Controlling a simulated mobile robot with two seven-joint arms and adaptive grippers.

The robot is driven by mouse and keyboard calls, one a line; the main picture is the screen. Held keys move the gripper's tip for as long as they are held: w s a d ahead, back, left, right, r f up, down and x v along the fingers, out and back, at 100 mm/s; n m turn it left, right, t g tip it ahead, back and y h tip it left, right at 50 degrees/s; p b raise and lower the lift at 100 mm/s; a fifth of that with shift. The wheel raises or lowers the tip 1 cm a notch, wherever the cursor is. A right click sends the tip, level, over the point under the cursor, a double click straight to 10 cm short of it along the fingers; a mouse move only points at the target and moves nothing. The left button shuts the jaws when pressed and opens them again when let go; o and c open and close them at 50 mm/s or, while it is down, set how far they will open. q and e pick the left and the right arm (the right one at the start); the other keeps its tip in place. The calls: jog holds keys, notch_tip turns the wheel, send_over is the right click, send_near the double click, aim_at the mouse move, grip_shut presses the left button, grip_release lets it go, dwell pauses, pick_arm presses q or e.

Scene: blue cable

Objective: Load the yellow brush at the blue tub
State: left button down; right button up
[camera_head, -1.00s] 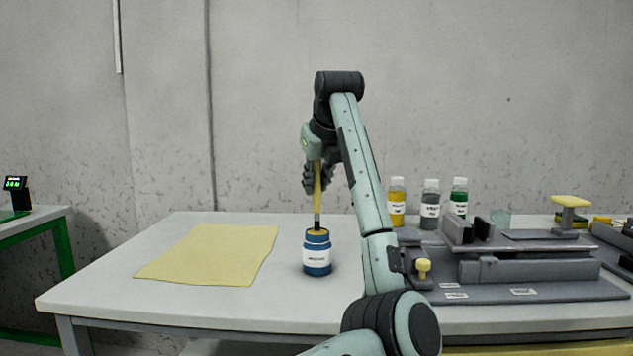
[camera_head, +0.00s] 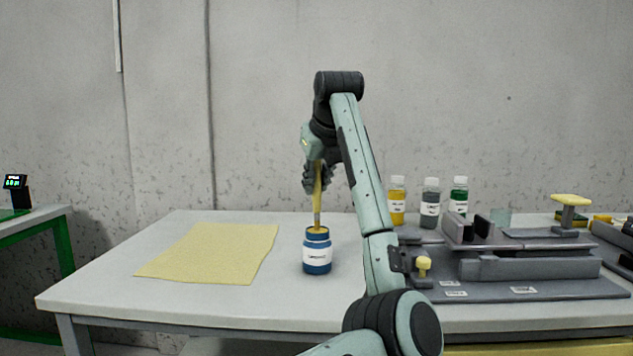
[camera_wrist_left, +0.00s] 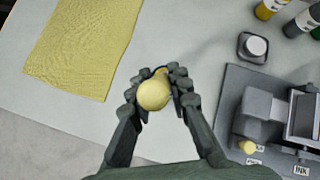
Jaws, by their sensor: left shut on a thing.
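The blue tub (camera_head: 317,252), with a white label, stands upright near the middle of the table. The yellow brush (camera_head: 317,200) is upright above it, its lower end reaching into the tub's mouth so the bristles are hidden. My left gripper (camera_head: 314,178) is shut on the brush's handle, above the tub. In the left wrist view the round yellow end of the brush (camera_wrist_left: 153,94) sits between the fingers of my left gripper (camera_wrist_left: 158,90). My right gripper is in neither view.
A yellow sheet (camera_head: 210,250) lies flat left of the tub. Bottles with yellow (camera_head: 397,205), grey (camera_head: 430,208) and green (camera_head: 459,198) contents stand at the back right. Grey fixtures (camera_head: 530,270) fill the table's right side. Table between sheet and tub is bare.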

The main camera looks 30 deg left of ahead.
pick_arm(q)
jog(key=shift+r+p, duration=2.55)
jog(key=shift+r, duration=0.95)
jog(key=shift+f, duration=0.1)
notch_tip(320, 180, down, 7)
jog(key=b, duration=0.5)
jog(key=shift+b, duration=0.35)
